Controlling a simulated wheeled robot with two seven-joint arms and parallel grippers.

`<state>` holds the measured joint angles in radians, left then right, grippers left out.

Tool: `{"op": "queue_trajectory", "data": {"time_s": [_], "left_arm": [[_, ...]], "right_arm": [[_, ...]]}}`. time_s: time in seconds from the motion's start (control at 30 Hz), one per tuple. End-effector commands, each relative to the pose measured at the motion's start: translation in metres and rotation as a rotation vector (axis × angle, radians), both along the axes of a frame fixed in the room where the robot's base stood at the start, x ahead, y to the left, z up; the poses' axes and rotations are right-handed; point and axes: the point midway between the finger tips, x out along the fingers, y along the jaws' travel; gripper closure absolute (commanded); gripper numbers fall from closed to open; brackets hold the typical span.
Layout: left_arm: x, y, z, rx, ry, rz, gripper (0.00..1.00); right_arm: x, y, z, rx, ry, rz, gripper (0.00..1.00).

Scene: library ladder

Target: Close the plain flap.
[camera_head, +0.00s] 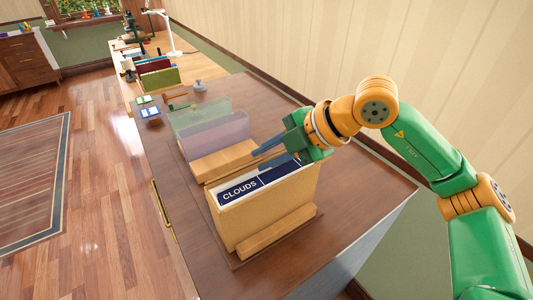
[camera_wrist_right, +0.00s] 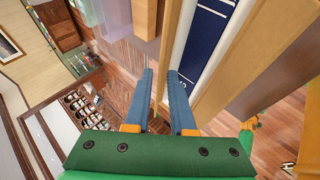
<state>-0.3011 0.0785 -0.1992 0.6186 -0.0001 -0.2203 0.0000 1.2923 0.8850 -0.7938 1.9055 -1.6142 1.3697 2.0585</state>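A tan box-like holder (camera_head: 268,212) stands on the brown desk, with a navy panel marked CLOUDS (camera_head: 240,190) in its top. The navy panel also shows in the right wrist view (camera_wrist_right: 205,32). I cannot tell for sure which part is the plain flap. My right gripper (camera_head: 263,157) is over the far side of the holder, its two blue fingers apart. In the right wrist view, a thin tan panel edge (camera_wrist_right: 169,45) runs toward the gap between the fingers; contact cannot be told. My left gripper is not in view.
A wooden block (camera_head: 222,161), a translucent purple panel (camera_head: 215,136) and a green one (camera_head: 199,116) stand behind the holder. A wooden bar (camera_head: 278,230) lies in front. A grey weight (camera_head: 200,86) and small cards (camera_head: 149,112) sit farther back. The desk's near right is clear.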

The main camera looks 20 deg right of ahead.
Motion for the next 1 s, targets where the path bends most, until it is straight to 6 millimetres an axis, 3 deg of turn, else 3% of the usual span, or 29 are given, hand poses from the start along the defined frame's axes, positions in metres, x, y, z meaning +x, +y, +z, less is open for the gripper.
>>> {"op": "queue_trajectory", "data": {"time_s": [0.07,1.0], "left_arm": [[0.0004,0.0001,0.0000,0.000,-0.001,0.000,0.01],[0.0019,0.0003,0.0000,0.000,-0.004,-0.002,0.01]], "right_arm": [[0.0000,-0.0001,0.0001,0.000,0.000,0.000,1.00],[-0.0005,0.0000,-0.0009,-0.002,0.003,0.001,1.00]]}}
